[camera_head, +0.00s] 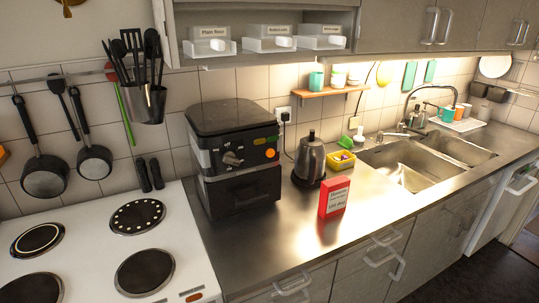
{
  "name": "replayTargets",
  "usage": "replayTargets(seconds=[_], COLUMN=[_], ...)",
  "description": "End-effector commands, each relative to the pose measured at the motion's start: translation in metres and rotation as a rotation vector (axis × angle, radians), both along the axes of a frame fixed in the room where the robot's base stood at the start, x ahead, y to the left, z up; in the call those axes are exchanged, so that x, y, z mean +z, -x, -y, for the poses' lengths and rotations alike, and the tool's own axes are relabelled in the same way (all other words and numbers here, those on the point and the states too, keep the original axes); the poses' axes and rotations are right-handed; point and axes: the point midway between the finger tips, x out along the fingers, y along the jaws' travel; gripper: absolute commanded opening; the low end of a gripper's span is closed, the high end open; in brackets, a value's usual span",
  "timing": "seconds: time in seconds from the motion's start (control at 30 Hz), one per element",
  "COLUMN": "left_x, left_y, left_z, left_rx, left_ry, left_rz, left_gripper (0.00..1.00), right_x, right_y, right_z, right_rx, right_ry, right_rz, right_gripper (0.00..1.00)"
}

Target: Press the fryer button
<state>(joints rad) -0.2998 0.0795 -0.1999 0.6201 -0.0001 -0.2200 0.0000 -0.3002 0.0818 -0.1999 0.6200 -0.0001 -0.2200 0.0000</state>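The fryer (233,158) is a dark, boxy appliance on the metal counter, just right of the white cooker. The fryer's lower front is a dark drawer with a handle. Whether the button is lit or pressed cannot be told. Neither of my grippers shows in the head view.
A dark kettle (309,160) and a red box (334,197) stand on the counter to the fryer's right. The white cooker (95,245) lies to its left. A utensil holder (146,103) hangs behind. The counter (255,240) before the fryer is clear.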

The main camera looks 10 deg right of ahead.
Motion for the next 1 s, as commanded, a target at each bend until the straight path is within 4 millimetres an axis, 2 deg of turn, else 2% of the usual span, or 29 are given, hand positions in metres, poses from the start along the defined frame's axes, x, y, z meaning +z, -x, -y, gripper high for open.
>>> replayTargets(seconds=[0.3, 0.33, 0.43, 0.47, 1.0], left_x=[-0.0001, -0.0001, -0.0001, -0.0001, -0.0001], left_y=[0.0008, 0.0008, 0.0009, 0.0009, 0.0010], left_z=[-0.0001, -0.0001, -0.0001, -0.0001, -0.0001], left_rx=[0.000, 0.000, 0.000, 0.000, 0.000], left_ry=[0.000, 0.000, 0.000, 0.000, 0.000], left_rz=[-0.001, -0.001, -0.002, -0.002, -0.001], left_gripper=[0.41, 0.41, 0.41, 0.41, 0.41], right_x=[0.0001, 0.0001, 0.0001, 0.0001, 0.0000], right_y=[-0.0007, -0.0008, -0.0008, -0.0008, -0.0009], right_z=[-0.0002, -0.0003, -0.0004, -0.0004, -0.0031], right_rx=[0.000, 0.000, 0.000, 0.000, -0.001], right_ry=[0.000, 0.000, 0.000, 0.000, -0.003], right_rz=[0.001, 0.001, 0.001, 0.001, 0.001], right_gripper=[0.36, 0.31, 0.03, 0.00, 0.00])
